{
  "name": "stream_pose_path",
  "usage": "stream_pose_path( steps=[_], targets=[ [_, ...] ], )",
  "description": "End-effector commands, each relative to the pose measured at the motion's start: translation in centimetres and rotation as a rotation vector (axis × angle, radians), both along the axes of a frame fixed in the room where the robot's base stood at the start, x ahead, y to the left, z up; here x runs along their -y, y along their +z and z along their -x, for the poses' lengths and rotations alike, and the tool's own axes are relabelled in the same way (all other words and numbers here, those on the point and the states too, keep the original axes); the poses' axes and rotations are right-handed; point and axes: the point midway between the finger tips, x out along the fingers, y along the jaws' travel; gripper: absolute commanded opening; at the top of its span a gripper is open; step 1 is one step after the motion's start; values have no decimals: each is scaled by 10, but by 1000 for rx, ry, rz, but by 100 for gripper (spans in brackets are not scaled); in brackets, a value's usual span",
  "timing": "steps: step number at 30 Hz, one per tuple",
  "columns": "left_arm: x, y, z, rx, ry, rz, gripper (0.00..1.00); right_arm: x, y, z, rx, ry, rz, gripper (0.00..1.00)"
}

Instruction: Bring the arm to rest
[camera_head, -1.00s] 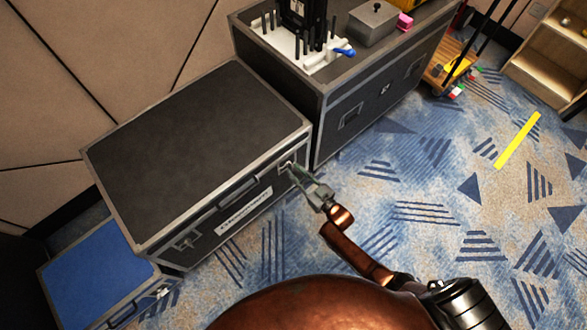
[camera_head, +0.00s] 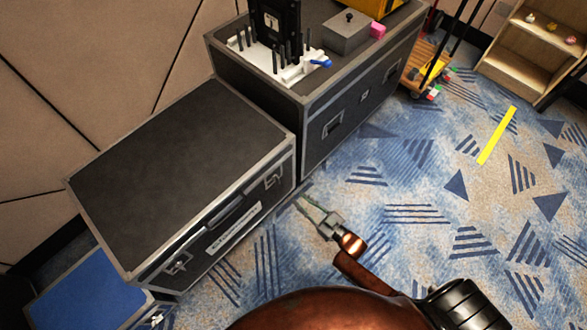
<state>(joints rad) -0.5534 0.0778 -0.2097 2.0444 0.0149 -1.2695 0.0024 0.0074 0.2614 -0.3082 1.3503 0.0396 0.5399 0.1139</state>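My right arm, brown and copper coloured, comes up from the bottom of the head view. Its grey gripper (camera_head: 307,203) is over the blue carpet, just right of the low black case's front corner. The two thin fingers look spread apart, with nothing seen between them. The low black case (camera_head: 180,165) is closed, and a metal latch (camera_head: 273,177) shows on its front, apart from the fingers. My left gripper is not in view.
A taller black case (camera_head: 345,115) stands behind, carrying a white rack (camera_head: 262,60), a grey metal box (camera_head: 346,32) and a pink block (camera_head: 378,31). A blue case (camera_head: 85,290) is at lower left. Carpet on the right is open, with yellow tape (camera_head: 497,135).

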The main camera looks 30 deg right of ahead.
Motion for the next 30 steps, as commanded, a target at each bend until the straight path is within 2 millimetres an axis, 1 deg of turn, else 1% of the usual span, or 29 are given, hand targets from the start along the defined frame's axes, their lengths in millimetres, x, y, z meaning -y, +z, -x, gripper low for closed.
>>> stream_pose_path(
  steps=[8, 11, 14, 15, 17, 18, 20, 22, 23, 24, 26, 27, 30],
  targets=[
    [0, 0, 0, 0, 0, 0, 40, 0, -2, 1, -9, -2, 2, 22],
    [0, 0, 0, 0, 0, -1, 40, 1, -14, 9, -65, -17, 14, 22],
    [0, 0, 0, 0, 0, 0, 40, 4, -41, 27, -192, -50, 42, 22],
    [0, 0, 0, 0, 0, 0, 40, 6, -54, 39, -261, -66, 59, 22],
    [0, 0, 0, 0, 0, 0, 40, 10, -74, 60, -371, -90, 84, 22],
    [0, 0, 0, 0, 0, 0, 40, 12, -87, 76, -449, -105, 102, 22],
    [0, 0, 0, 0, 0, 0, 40, 17, -104, 103, -563, -127, 125, 22],
    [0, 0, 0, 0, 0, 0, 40, 23, -122, 138, -698, -150, 153, 22],
    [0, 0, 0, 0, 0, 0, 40, 26, -128, 154, -757, -159, 164, 22],
    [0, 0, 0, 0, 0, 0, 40, 30, -135, 176, -834, -169, 180, 22],
    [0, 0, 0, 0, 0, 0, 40, 34, -142, 210, -946, -183, 200, 22],
    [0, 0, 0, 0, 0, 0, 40, 37, -145, 230, -1011, -190, 210, 22],
    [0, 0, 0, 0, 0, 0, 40, 42, -147, 272, -1142, -201, 233, 22]
  ],
)
